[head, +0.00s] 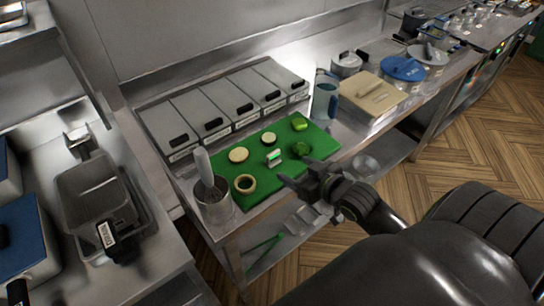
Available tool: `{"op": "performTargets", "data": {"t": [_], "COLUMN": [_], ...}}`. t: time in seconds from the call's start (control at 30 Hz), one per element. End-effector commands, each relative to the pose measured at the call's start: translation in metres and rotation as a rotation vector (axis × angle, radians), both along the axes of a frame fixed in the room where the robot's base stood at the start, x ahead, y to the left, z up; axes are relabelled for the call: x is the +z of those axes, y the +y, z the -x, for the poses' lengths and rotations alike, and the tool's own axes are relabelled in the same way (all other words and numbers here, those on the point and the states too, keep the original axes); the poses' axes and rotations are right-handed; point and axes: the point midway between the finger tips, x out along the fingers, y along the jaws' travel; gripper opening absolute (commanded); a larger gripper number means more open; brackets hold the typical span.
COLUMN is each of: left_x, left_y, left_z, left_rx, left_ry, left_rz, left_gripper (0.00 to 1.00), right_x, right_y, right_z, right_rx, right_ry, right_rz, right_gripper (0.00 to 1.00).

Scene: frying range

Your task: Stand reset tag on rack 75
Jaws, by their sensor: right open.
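My right gripper (296,172) is open and empty, reaching in from the lower right to the front edge of the green cutting board (221,178). A small white and green upright piece (273,158) stands on the board, a little beyond and left of the fingertips. It may be the reset tag, but its lettering is too small to read. A white label (106,235) with dark lettering is at the fry basket on the left. I cannot make out which thing is rack 75. My left gripper is not in view.
Round slices and green vegetables (300,123) lie on the board. A metal pot (213,202) with a utensil stands at its left corner. Lidded grey bins (205,110) line the back. A blue jug (325,95) and beige-lidded container (373,93) stand to the right.

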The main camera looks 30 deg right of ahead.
Motion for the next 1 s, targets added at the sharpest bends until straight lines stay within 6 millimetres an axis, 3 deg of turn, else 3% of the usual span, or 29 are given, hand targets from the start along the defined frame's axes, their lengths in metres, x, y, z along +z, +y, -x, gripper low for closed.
{"op": "performTargets", "data": {"t": [0.2,0.4,0.67,1.0], "left_x": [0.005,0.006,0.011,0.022], "left_y": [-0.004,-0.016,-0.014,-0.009], "left_z": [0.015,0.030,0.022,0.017], "left_rx": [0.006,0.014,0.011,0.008], "left_ry": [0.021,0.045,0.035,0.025], "left_rz": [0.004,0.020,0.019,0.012], "left_gripper": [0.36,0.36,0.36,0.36], "right_x": [-0.015,-0.025,-0.029,-0.044], "right_y": [0.003,0.004,0.004,0.003], "right_z": [-0.041,-0.062,-0.075,-0.110], "right_rx": [-0.001,0.000,0.001,0.001], "right_ry": [-0.001,0.000,-0.001,-0.001], "right_rz": [-0.003,0.000,-0.001,0.000], "right_gripper": [0.69,0.69,0.69,0.69]}}
